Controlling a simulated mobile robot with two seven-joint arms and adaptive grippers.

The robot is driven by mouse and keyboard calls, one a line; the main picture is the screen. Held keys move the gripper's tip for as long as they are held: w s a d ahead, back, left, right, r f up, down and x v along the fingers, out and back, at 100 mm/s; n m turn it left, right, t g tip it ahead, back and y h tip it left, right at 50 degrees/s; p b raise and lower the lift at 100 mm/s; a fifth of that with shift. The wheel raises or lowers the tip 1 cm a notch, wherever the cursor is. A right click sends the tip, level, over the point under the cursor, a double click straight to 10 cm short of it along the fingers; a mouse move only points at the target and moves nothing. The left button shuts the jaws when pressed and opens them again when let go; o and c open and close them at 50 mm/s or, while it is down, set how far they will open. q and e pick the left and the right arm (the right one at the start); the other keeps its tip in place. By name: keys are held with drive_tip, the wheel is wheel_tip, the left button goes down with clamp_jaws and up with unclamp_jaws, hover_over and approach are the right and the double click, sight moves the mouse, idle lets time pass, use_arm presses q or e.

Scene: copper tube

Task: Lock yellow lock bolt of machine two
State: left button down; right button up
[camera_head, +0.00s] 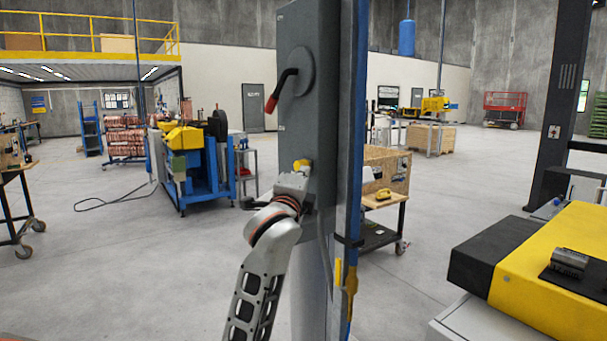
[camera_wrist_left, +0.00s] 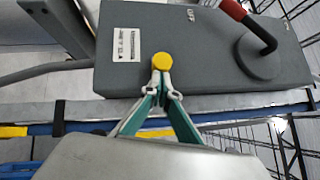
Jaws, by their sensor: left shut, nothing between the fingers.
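The yellow lock bolt (camera_head: 302,164) sticks out low on the face of a tall grey switch box (camera_head: 305,60). It shows as a round yellow knob (camera_wrist_left: 161,61) in the left wrist view, on the grey box face (camera_wrist_left: 190,60). My left gripper (camera_head: 296,176) is right at the bolt, and its green-and-grey fingers (camera_wrist_left: 160,80) come together just at the knob's edge. The fingers are shut with nothing between them. I cannot tell whether the tips touch the knob. My right gripper is not in view.
A black rotary handle with a red grip (camera_head: 282,90) sits above the bolt. A blue post (camera_head: 352,130) runs along the box's right side. A yellow and black machine (camera_head: 555,255) stands front right. Open grey floor lies to the left.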

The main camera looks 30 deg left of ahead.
sight(296, 170)
use_arm(q)
drive_tip(key=a, duration=0.2)
drive_tip(key=w+a, duration=0.1)
drive_tip(key=a, duration=0.1)
drive_tip(key=shift+w, duration=0.2)
drive_tip(key=shift+d, duration=0.15)
drive_tip(key=shift+f, duration=0.1)
idle(0.3)
